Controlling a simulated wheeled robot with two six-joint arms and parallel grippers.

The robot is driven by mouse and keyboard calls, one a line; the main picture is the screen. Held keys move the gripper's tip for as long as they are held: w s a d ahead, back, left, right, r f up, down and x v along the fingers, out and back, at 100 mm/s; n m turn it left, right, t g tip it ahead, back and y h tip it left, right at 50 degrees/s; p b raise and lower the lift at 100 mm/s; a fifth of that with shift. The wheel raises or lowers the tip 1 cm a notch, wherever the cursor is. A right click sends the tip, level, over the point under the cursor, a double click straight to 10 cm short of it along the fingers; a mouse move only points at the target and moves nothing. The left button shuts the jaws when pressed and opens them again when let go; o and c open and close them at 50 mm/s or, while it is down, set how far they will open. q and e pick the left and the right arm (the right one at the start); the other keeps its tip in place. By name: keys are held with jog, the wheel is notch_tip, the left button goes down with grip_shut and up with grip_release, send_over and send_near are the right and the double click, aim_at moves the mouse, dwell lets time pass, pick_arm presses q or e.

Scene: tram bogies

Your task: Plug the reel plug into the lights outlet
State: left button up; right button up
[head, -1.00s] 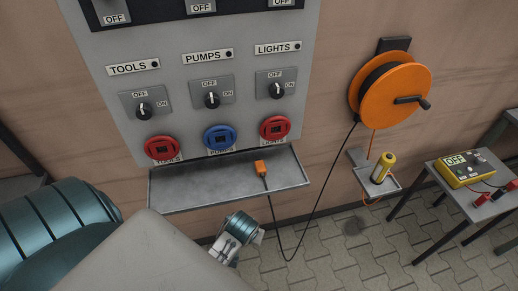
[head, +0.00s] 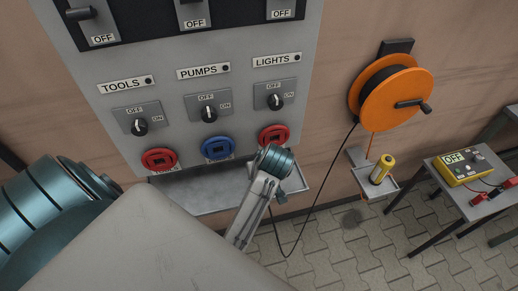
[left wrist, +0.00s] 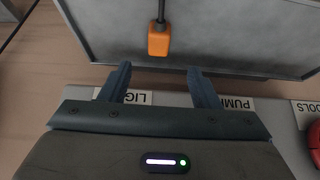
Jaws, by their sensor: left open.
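The orange reel plug (left wrist: 158,42) lies on the grey metal tray (left wrist: 235,40) under the panel, its cable leading toward the top of the left wrist view. In the head view my arm hides it. My left gripper (left wrist: 159,78) is open and empty; its two fingers point toward the tray, on either side of the plug's line, and the plug shows beyond the tips. The red lights outlet (head: 273,136) is the rightmost of three on the panel, with my wrist just below it. My right gripper is not in view.
A red tools outlet (head: 159,160) and a blue pumps outlet (head: 217,149) sit left of the lights outlet. The orange cable reel (head: 396,93) hangs on the wall at right, its black cable looping down. A small shelf with a yellow cylinder (head: 382,168) and a table with a yellow meter (head: 463,166) stand further right.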

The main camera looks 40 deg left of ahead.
pick_arm(q)
jog(key=p+x, duration=0.1)
jog(key=x, duration=0.3)
jog(key=shift+a+f, duration=0.15)
jog(key=shift+f, duration=0.1)
jog(key=shift+w+a+f, duration=0.1)
jog(key=shift+f, duration=0.25)
jog(key=shift+w+f+p, duration=0.1)
jog(key=shift+w+p, duration=0.05)
jog(key=shift+p, duration=0.3)
jog(key=p+x, duration=0.2)
jog(key=x, duration=0.2)
jog(key=shift+w, duration=0.15)
jog(key=shift+w+a+f, duration=0.1)
jog(key=shift+a+f, duration=0.05)
jog(key=shift+f, duration=0.25)
